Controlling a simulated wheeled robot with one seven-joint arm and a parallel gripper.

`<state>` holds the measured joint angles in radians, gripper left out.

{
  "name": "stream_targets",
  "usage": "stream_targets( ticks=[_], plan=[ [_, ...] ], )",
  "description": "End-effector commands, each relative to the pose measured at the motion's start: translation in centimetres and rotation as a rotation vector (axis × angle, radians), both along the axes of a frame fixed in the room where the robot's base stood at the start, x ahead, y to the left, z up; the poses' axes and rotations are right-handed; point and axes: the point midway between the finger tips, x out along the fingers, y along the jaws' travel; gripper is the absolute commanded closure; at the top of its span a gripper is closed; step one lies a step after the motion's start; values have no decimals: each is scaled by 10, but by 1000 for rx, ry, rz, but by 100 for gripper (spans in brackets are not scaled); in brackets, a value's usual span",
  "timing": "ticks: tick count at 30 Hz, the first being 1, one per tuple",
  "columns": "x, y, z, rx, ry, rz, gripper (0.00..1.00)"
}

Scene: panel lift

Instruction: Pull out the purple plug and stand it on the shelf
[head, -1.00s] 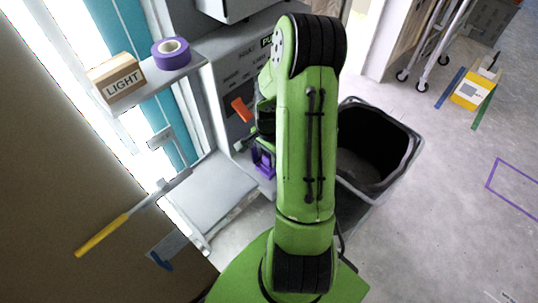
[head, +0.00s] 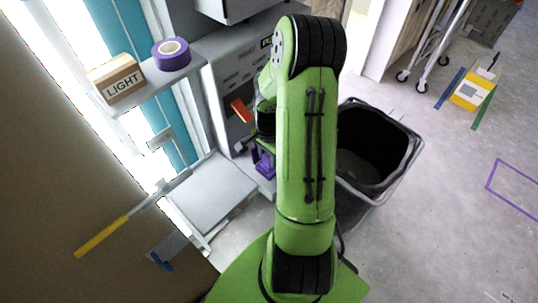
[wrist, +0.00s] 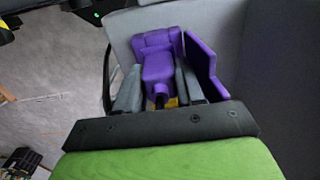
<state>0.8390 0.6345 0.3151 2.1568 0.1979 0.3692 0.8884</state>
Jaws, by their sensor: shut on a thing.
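The purple plug (wrist: 158,42) is between the two grey fingers of my gripper (wrist: 160,78) in the wrist view. The fingers are shut on it. A flat purple panel (wrist: 203,60) stands just right of the plug, beside the right finger. In the head view a purple piece (head: 264,164) shows low by the grey machine front, partly hidden by my green arm. I cannot tell whether the plug is still seated. An upper grey shelf (head: 136,100) and a lower grey shelf (head: 212,192) are left of my arm.
A box marked LIGHT (head: 117,80) and a purple tape roll (head: 171,54) occupy the upper shelf. The lower shelf looks bare. An orange lever (head: 241,111) sticks out of the machine front (head: 233,80). A black bin (head: 375,150) stands right of my arm.

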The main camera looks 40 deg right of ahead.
Motion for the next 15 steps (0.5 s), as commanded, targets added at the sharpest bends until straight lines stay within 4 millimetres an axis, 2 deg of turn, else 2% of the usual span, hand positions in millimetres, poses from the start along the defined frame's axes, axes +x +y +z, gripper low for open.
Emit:
stream_targets(
  ticks=[15],
  plan=[
    [0, 0, 21, -1, -1, 0, 100]
  ],
)
